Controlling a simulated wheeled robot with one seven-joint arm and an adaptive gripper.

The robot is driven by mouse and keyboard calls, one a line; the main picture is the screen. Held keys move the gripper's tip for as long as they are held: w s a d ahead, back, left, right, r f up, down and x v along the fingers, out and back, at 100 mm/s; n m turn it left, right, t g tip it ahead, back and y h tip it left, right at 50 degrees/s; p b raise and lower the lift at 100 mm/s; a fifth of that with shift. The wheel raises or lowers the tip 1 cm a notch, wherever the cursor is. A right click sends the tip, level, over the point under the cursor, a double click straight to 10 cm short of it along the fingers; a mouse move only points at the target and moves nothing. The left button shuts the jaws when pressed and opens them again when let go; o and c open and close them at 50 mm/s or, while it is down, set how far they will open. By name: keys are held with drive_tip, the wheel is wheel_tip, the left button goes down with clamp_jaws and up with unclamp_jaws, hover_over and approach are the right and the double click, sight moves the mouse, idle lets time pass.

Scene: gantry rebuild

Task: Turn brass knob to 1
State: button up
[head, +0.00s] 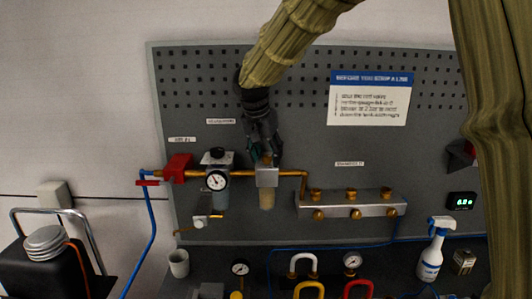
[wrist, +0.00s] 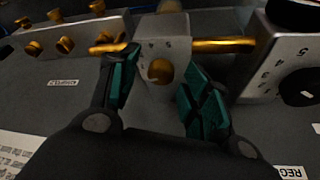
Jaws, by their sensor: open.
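The brass knob (wrist: 160,71) is a round brass piece on a grey metal block (wrist: 172,30), seen in the wrist view. Small numerals are marked on the block beside the knob; I cannot read them surely. My gripper (wrist: 156,82) is open, with one green-padded finger on each side of the knob. I cannot tell whether either finger touches it. In the head view my gripper (head: 264,152) points down over the same block (head: 267,178), which has an amber bowl below it. The knob is mostly hidden by my fingers there.
A pressure gauge (head: 217,180) and a red valve (head: 178,167) stand left along the brass pipe. A manifold (head: 352,205) with brass fittings is to the right. A numbered dial (wrist: 303,90) sits close to the right finger in the wrist view. A spray bottle (head: 432,255) stands at right.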

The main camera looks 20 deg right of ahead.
drive_tip(key=c, duration=1)
drive_tip(key=shift+c, duration=0.2)
drive_tip(key=shift+n, duration=0.3)
drive_tip(key=n+y, duration=0.1)
drive_tip(key=n, duration=0.2)
drive_tip(key=shift+d+t, duration=0.15)
drive_tip(key=shift+t, duration=0.15)
drive_tip(key=shift+d+n+y+p, duration=0.1)
drive_tip(key=shift+n+y+p, duration=0.85)
drive_tip(key=shift+n, duration=1.05)
drive_tip(key=o, duration=1)
drive_tip(key=shift+s, duration=0.1)
drive_tip(key=shift+o, duration=0.2)
